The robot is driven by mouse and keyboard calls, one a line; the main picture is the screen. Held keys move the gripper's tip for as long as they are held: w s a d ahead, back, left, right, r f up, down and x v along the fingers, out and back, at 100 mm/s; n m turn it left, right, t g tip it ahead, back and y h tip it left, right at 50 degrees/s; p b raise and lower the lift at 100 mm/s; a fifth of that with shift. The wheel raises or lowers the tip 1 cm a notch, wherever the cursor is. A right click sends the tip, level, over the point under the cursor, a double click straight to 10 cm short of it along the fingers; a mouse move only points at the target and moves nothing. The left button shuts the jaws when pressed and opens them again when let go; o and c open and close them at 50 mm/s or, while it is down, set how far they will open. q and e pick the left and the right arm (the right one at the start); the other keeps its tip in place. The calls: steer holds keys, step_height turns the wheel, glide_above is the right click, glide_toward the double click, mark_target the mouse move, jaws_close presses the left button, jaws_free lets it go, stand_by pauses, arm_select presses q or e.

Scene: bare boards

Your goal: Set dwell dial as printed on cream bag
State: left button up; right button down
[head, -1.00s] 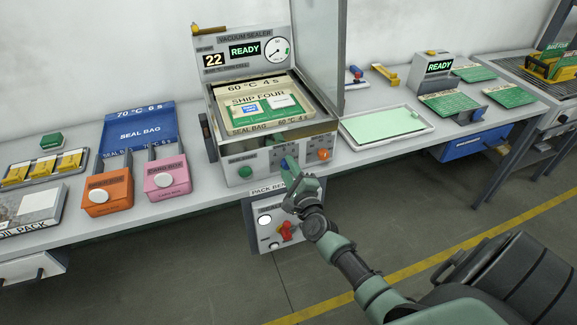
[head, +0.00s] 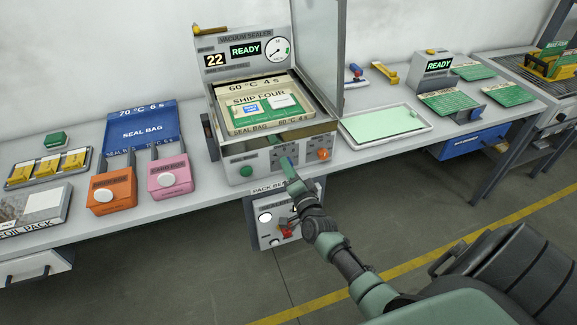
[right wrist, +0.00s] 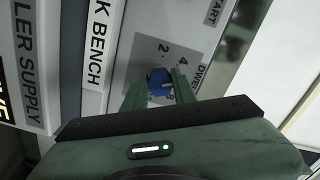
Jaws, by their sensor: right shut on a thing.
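The cream bag (head: 270,83) lies in the open chamber of the vacuum sealer (head: 240,172). Its print reads 60 °C 4 s. My right gripper (head: 288,165) is at the sealer's front panel. In the right wrist view its fingers (right wrist: 158,86) are on both sides of the blue knob, shut on it. The knob's exact setting is hard to read. My left gripper is out of view.
The sealer's clear lid (head: 318,50) stands open. A blue bag (head: 140,130) marked 70 °C 6 s, orange and pink padlock-shaped items stand left. A pale green tray (head: 385,122) lies right.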

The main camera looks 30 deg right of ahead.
steer(key=shift+f+n+p, duration=0.2)
steer(key=shift+n+p, duration=0.25)
steer(key=shift+n, duration=1.75)
steer(key=shift+s, duration=0.1)
steer(key=c, duration=1.1)
jaws_free()
steer(key=shift+r, duration=0.1)
steer(key=shift+b+v, duration=0.3)
steer(key=shift+v, duration=3.55)
